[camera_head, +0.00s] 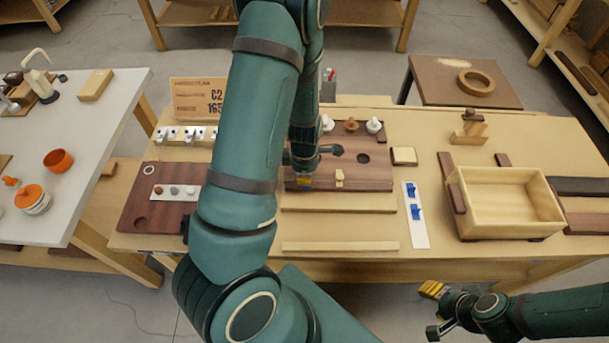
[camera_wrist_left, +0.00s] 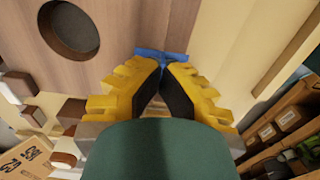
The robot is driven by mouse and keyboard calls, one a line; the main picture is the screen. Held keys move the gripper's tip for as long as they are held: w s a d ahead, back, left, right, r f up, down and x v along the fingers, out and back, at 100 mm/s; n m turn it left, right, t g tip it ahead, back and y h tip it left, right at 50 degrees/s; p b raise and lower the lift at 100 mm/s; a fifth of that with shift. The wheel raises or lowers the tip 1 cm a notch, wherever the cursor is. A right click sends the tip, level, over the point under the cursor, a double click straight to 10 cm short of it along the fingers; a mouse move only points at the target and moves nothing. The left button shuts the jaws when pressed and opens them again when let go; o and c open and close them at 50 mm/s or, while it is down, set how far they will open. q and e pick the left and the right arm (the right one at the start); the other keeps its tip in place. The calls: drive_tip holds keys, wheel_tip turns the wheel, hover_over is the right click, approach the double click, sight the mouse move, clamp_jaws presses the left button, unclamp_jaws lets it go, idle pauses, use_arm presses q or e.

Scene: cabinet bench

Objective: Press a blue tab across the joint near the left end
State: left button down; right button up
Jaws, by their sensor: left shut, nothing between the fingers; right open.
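My left gripper (camera_head: 305,183) is shut, with its yellow fingertips down at the front left part of the brown board (camera_head: 365,184). In the left wrist view the fingertips (camera_wrist_left: 163,70) meet right at a blue tab (camera_wrist_left: 165,60). The tab lies at the border between brown and paler wood, partly hidden by the fingers; I cannot tell how firmly it sits. Two more blue tabs, one upper (camera_head: 411,189) and one lower (camera_head: 416,212), are on a white strip (camera_head: 419,236). My right gripper (camera_head: 432,290) is open and empty off the bench's front edge.
A pale open box (camera_head: 505,203) stands on the right. White and brown knobs (camera_head: 351,125) line the board's back. Pale wood strips (camera_head: 340,246) lie in front of the board. A dark plate (camera_head: 150,215) is at left, partly behind my left arm.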

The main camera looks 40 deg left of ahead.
idle(0.6)
use_arm(q)
drive_tip(key=c, duration=0.5)
unclamp_jaws()
drive_tip(key=shift+c, duration=0.2)
drive_tip(key=shift+r+p, duration=0.15)
drive_tip(key=shift+p, duration=0.15)
drive_tip(key=shift+r+p, duration=1.35)
drive_tip(key=shift+r, duration=0.05)
drive_tip(key=shift+r+p, duration=2.2)
drive_tip(key=shift+r, duration=0.05)
